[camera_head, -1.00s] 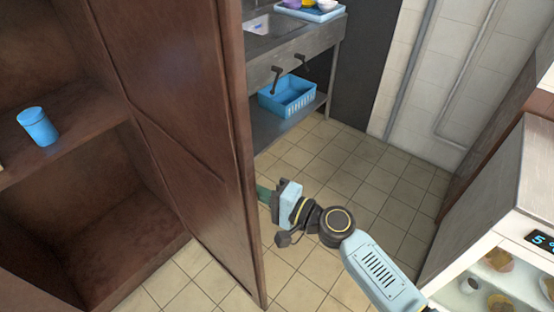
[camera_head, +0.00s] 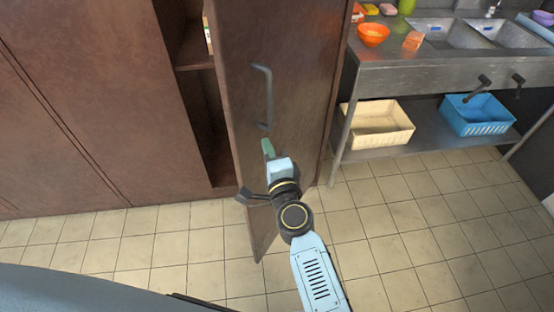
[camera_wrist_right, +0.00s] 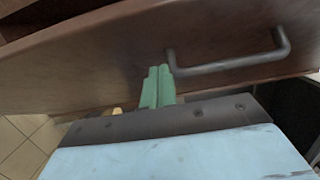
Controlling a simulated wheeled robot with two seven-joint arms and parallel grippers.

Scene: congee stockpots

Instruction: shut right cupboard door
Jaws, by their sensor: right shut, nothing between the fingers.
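The right cupboard door (camera_head: 300,75) is brown and stands partly open, its free edge at the left and lower corner out over the floor. A dark gap (camera_head: 203,125) shows shelves behind it. Its grey bar handle (camera_head: 266,95) is on the outer face and also shows in the right wrist view (camera_wrist_right: 235,66). My right gripper (camera_head: 267,148) is shut and empty, its green fingers at the outer face just below the handle. In the right wrist view the fingertips (camera_wrist_right: 157,75) appear against the door, beside one handle end. My left gripper is not in view.
Closed brown cupboard doors (camera_head: 70,110) are at the left. A steel sink counter (camera_head: 440,72) stands at the right, with a cream basket (camera_head: 377,125) and a blue basket (camera_head: 477,114) on its lower shelf. Tiled floor (camera_head: 420,215) is clear in front.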

